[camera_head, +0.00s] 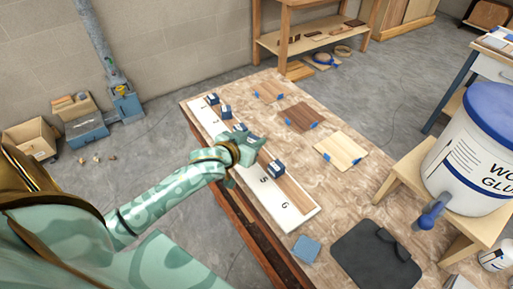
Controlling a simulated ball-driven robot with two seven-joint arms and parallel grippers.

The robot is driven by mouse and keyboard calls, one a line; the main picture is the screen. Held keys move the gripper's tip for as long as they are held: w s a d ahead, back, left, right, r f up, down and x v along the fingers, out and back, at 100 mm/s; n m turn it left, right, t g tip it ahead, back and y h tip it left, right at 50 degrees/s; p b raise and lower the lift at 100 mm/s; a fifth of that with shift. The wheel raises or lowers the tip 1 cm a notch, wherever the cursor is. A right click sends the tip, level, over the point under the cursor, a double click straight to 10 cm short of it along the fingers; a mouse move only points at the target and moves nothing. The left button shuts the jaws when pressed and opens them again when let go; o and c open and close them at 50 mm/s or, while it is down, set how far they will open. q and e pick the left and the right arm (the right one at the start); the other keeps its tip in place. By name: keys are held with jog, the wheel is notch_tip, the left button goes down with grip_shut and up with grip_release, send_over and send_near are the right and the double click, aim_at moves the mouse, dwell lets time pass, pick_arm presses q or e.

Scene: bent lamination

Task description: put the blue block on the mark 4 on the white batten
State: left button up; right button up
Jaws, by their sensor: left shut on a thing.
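The white batten (296,218) lies along the table's left side, with a wooden strip beside its marks. Marks 5 (264,180) and 6 (284,204) are readable; mark 4 is hidden behind my left arm and gripper. My left gripper (257,141) is shut low over the middle of the batten. It hides most of what it grips, which seems to be a blue block. Dark blue blocks with white faces stand at the far end (212,99), just nearer (225,111), and near mark 5 (277,168). My right gripper is out of view.
Thin wood sheets with blue tabs, one dark (303,117) and one pale (341,150), lie right of the batten. A glue bucket (474,155) stands on a stool at right.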

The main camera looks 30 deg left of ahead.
pick_arm(q)
jog(key=w+f+b, duration=0.1)
jog(key=f, duration=0.1)
jog(key=w+a+f+b, duration=0.1)
jog(key=w+f, duration=0.1)
jog(key=w+a+f, duration=0.1)
jog(key=w+f, duration=0.1)
jog(key=shift+w+b, duration=0.25)
jog(key=shift+b, duration=0.15)
jog(key=shift+o, duration=0.2)
jog(key=f, duration=0.1)
jog(key=f+b, duration=0.2)
jog(key=f, duration=0.1)
jog(key=shift+w+a, duration=0.15)
jog(key=shift+w, duration=0.15)
jog(key=shift+r, duration=0.15)
jog(key=shift+c, duration=0.2)
jog(key=o, duration=1.2)
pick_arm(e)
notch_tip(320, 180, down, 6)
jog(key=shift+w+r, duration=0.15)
